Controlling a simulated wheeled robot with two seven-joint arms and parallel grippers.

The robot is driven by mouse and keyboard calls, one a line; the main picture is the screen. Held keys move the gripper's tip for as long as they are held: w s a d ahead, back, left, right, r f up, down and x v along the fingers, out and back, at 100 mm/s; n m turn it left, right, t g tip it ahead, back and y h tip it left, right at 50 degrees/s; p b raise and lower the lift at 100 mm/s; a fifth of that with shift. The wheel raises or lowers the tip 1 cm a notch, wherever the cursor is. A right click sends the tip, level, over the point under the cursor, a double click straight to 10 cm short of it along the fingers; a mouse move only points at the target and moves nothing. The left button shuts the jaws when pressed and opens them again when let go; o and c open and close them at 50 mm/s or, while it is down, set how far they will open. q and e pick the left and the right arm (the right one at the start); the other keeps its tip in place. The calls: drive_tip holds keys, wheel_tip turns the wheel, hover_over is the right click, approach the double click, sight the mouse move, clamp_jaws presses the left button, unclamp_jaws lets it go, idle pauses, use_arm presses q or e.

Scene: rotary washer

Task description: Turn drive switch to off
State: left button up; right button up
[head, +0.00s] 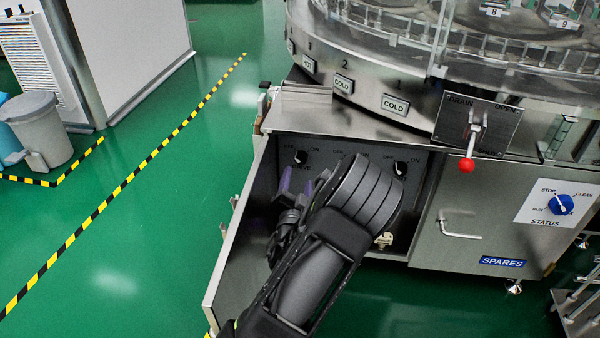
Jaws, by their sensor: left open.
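An open cabinet under the rotary washer has a grey switch panel (325,148) inside with OFF/ON markings. A black rotary knob (301,157) is at the panel's left and another black knob (400,168) at its right. The lettering is too small to tell which is the drive switch. My left gripper (294,183) is open, with purple-tinted fingers, in front of the panel below the left knob. It appears apart from that knob. My left wrist and arm hide the middle of the panel. My right gripper is not in view.
The open cabinet door (242,225) stands left of my arm. A red-tipped drain lever (467,165) sticks out above right. A blue STATUS knob (562,203) and a door handle (459,228) are at right.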

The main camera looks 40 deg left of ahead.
sight(300, 163)
use_arm(q)
drive_tip(key=shift+w, duration=0.1)
drive_tip(key=b+x, duration=0.2)
drive_tip(key=x, duration=0.4)
drive_tip(key=shift+w+a+f+b, duration=0.15)
drive_tip(key=shift+a+b, duration=0.05)
drive_tip(key=shift+b, duration=0.1)
drive_tip(key=shift+w+a, duration=0.35)
drive_tip(key=shift+w, duration=0.15)
clamp_jaws()
drive_tip(key=shift+n, duration=0.6)
unclamp_jaws()
